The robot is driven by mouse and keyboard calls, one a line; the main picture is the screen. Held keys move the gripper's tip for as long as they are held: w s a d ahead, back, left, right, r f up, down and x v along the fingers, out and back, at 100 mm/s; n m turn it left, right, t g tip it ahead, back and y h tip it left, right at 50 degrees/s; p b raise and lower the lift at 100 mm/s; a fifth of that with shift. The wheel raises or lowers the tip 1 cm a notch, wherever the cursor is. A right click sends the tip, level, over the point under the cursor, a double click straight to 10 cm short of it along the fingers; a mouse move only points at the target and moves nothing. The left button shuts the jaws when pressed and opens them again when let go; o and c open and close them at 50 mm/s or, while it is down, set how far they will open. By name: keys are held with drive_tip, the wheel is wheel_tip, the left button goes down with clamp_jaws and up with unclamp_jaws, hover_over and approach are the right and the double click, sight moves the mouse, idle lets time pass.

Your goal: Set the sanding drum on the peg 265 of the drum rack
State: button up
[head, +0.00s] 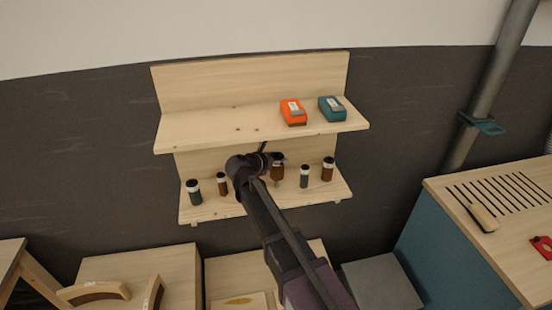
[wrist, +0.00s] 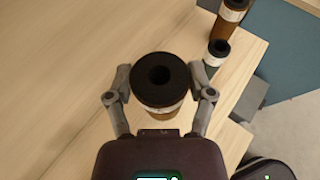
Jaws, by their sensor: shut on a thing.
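My gripper (wrist: 164,96) is shut on a sanding drum (wrist: 160,82), one finger on each side of it. The drum has a black top with a round hole, a pale label band and a brown body. In the head view the held drum (head: 277,172) is at the lower shelf of a wooden wall unit, partly hidden by my gripper (head: 265,160). I cannot tell whether it touches the shelf. A green drum (head: 304,176) and a brown drum (head: 327,170) stand to its right. No peg or number 265 can be made out.
Another green drum (head: 193,192) and a brown drum (head: 222,184) stand at the left of the lower shelf (head: 240,210). The upper shelf (head: 200,126) overhangs it and bears an orange sander (head: 293,112) and a teal one (head: 332,109). A slotted bench (head: 500,250) stands at the right.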

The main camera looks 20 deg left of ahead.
sight(277, 168)
drive_tip(key=shift+f+b, duration=0.8)
drive_tip(key=shift+f, duration=0.1)
drive_tip(key=shift+f+b, duration=1.25)
drive_tip(key=shift+f, duration=0.05)
idle(1.0)
drive_tip(key=o, duration=1.2)
drive_tip(key=shift+o, duration=0.2)
drive_tip(key=shift+r, duration=0.2)
